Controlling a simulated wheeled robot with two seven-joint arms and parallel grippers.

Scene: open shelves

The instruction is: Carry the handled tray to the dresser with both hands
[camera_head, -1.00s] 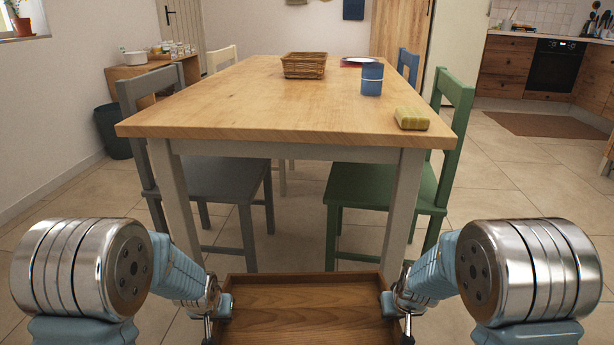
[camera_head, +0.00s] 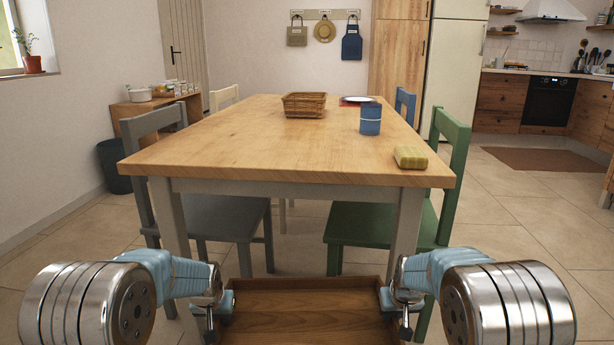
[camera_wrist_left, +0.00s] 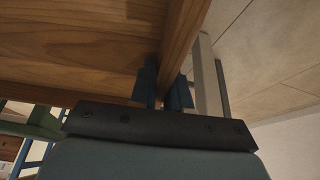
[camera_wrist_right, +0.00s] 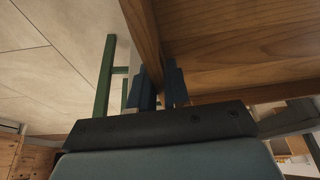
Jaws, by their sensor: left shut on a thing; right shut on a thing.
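The brown wooden tray (camera_head: 308,308) is at the bottom centre of the head view, in front of the table; its near part is cut off by the frame. My left gripper (camera_head: 218,303) is shut on its left side, and my right gripper (camera_head: 396,298) is shut on its right side. In the left wrist view the two dark fingers (camera_wrist_left: 166,92) straddle the tray's side wall. In the right wrist view the fingers (camera_wrist_right: 161,88) straddle the opposite wall. The tray looks empty and about level. I cannot make out a dresser for certain.
A wooden table (camera_head: 250,140) stands just ahead, with a basket (camera_head: 304,105), a blue canister (camera_head: 370,118) and a yellow-green block (camera_head: 410,157) on it. A grey chair (camera_head: 215,215) and a green chair (camera_head: 375,222) flank it. Open floor (camera_head: 530,225) lies to the right.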

